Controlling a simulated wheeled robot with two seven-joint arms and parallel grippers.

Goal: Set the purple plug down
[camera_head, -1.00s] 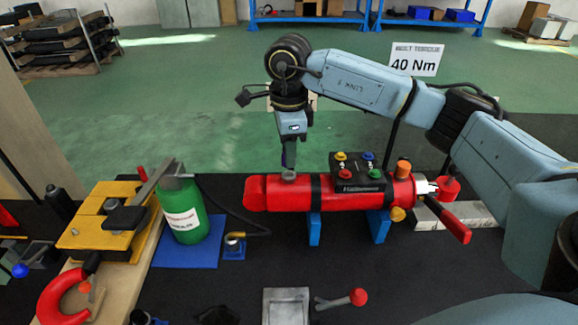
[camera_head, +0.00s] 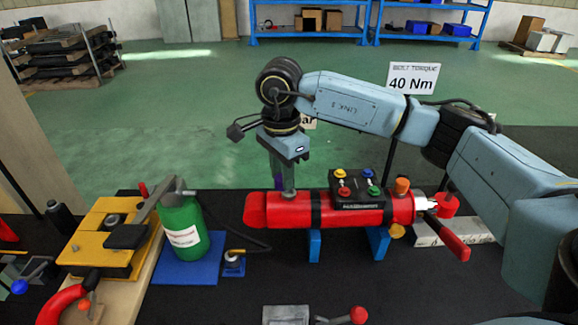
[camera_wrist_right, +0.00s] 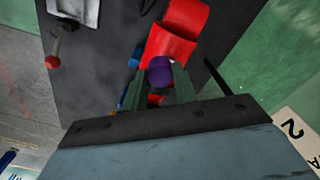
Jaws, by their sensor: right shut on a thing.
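The purple plug (camera_wrist_right: 160,70) is between the two fingers of my right gripper (camera_wrist_right: 166,82) in the right wrist view. In the head view my right gripper (camera_head: 282,182) points down at the left part of the red cylinder (camera_head: 350,212). A small grey fitting (camera_head: 288,195) sits on top of the cylinder just below the gripper. I cannot tell whether the plug touches the cylinder. My left gripper is not in view.
The cylinder rests on blue supports (camera_head: 314,245) and carries a black box with coloured knobs (camera_head: 356,186). A green bottle (camera_head: 180,225) stands on a blue plate (camera_head: 205,270) at left, near a yellow block (camera_head: 95,245). The dark tabletop in front is largely clear.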

